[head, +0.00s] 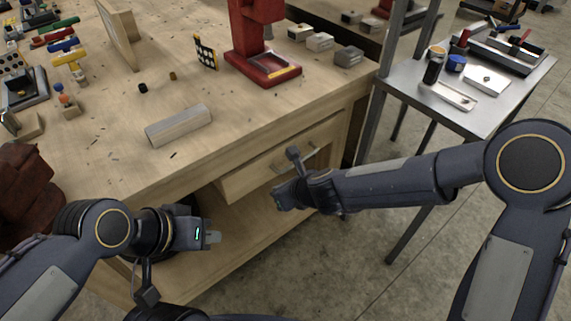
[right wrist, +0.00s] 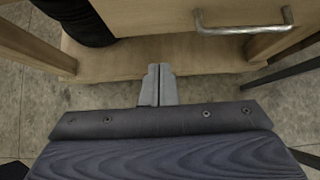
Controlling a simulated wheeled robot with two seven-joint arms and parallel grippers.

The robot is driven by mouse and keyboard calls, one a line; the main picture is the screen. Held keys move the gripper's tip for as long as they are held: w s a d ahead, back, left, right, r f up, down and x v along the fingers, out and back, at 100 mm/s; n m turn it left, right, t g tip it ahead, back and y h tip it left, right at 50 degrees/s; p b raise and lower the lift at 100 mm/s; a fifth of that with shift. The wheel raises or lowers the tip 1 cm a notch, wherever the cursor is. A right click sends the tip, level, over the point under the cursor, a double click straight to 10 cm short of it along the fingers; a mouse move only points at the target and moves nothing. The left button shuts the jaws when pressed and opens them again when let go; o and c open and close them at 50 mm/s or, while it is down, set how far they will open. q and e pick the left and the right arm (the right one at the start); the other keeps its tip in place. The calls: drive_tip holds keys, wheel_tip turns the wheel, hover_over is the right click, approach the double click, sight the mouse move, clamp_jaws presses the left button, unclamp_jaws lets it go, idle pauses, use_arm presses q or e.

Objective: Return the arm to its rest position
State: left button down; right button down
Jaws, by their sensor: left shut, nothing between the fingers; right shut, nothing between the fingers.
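My left gripper (head: 213,238) is at the lower left of the head view, in front of the workbench and over its lower shelf. It is shut and empty. My right arm comes in from the right, and my right gripper (head: 281,197) is in front of the bench drawer, below its handle. In the right wrist view the two grey fingers of the right gripper (right wrist: 158,85) are together with nothing between them. The floor and the bench's lower shelf (right wrist: 190,58) show beyond the fingertips.
The wooden workbench (head: 240,125) carries an aluminium bar (head: 178,126), a red press (head: 262,65) and several tools. Its drawer (head: 285,160) has a metal handle (right wrist: 243,29). A metal side table (head: 480,100) with small parts stands right. Floor between them is clear.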

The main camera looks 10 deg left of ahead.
drive_tip(key=s+d+r+n+t+y+p, duration=0.1)
drive_tip(key=s+d+r+n+p, duration=0.25)
drive_tip(key=d+r+n, duration=1.1)
drive_tip(key=s+d+r+n+h+p, duration=0.2)
drive_tip(key=s+d+r+n, duration=0.1)
drive_tip(key=s+d, duration=0.6)
drive_tip(key=s+d+r+n+g+h+p, duration=0.1)
drive_tip(key=s+d+r+n+h+p, duration=0.1)
drive_tip(key=s+d+n, duration=0.4)
drive_tip(key=s+d+r+p, duration=0.1)
drive_tip(key=s+d, duration=0.2)
drive_tip(key=shift+d, duration=0.3)
drive_tip(key=shift+s, duration=0.1)
